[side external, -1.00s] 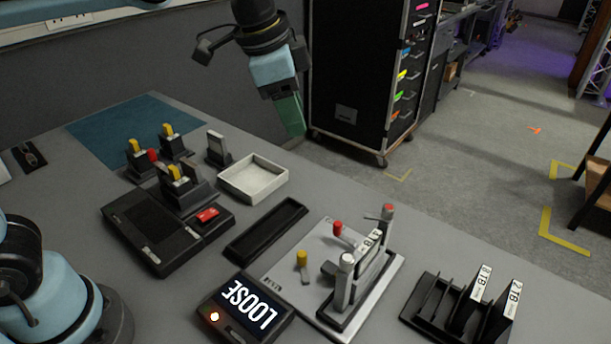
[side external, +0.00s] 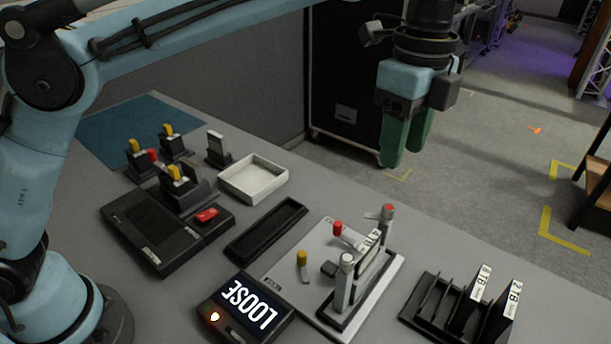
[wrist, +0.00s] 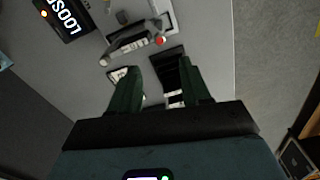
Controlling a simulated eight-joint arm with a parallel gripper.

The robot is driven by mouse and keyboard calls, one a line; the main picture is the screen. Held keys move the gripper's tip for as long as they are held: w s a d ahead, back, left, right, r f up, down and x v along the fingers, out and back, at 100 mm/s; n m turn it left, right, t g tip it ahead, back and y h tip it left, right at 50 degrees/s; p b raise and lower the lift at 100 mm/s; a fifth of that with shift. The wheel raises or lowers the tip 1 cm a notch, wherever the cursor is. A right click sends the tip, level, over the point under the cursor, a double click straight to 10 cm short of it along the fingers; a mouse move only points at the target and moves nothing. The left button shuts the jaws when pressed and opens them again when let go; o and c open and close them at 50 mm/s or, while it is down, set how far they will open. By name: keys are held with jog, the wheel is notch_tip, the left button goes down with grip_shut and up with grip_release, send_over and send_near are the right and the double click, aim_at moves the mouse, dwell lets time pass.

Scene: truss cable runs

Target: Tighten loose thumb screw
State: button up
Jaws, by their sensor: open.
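A light fixture plate (side external: 378,300) carries a handle-like bracket (side external: 366,272) between posts, one with a pale cap (side external: 347,259) and one with a red top (side external: 388,211). A red knob (side external: 338,229) and a yellow knob (side external: 302,258) stand on the plate; I cannot tell which part is the loose thumb screw. A display (side external: 246,310) reads "LOOSE" with an orange light lit. My gripper (side external: 404,153) has green fingers, apart and empty, above and behind the fixture. In the wrist view, the bracket (wrist: 128,42) lies beyond my open fingers (wrist: 160,90).
A black rack with two labelled drives (side external: 470,298) stands right of the plate. A black tray (side external: 266,231), a white tray (side external: 254,180), a dark box with a red switch (side external: 207,215) and several yellow-topped connectors (side external: 170,142) are to the left. A black case (side external: 345,80) stands behind the table.

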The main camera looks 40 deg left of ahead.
aim_at(389, 207)
notch_tip(389, 207, down, 11)
jog(key=shift+r, duration=0.1)
dwell(0.4)
grip_shut()
